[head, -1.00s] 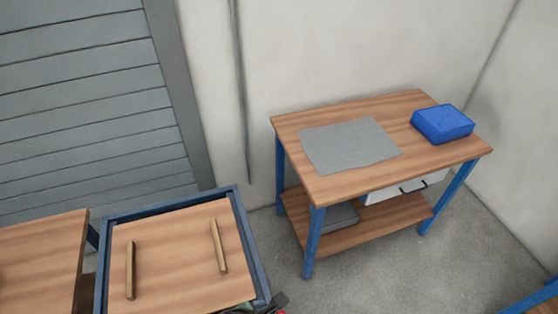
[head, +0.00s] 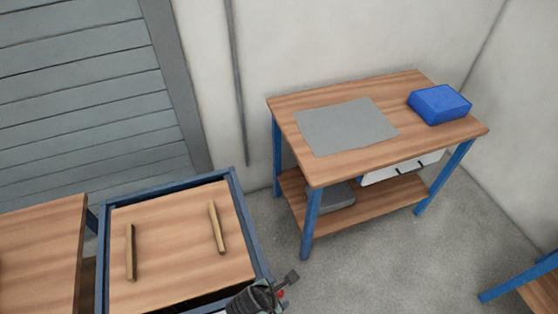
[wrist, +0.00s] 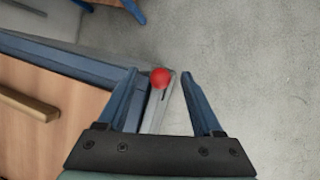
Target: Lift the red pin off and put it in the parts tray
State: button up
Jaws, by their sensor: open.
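The red pin (wrist: 160,78) shows its round red head in the wrist view, on a grey slotted metal piece (wrist: 158,112) at the edge of a blue-framed table. My gripper (wrist: 160,72) is open, with one blue finger on each side of the pin head and visible gaps between; it holds nothing. In the head view a small red spot, likely the pin (head: 281,294), shows beside my dark wrist at the bottom edge. A blue box (head: 440,104) stands on the far bench; I cannot tell whether it is the parts tray.
The blue-framed table (head: 235,190) holds a wooden panel (head: 170,235) with two wooden bars. The far bench (head: 350,165) carries a grey mat (head: 345,126), with a grey bin (head: 335,197) and a white container (head: 405,170) below. Open floor lies between table and bench.

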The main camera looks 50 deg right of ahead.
jog(key=shift+c, duration=0.3)
grip_shut()
jog(key=shift+r, duration=0.1)
notch_tip(320, 180, up, 10)
dwell(0.8)
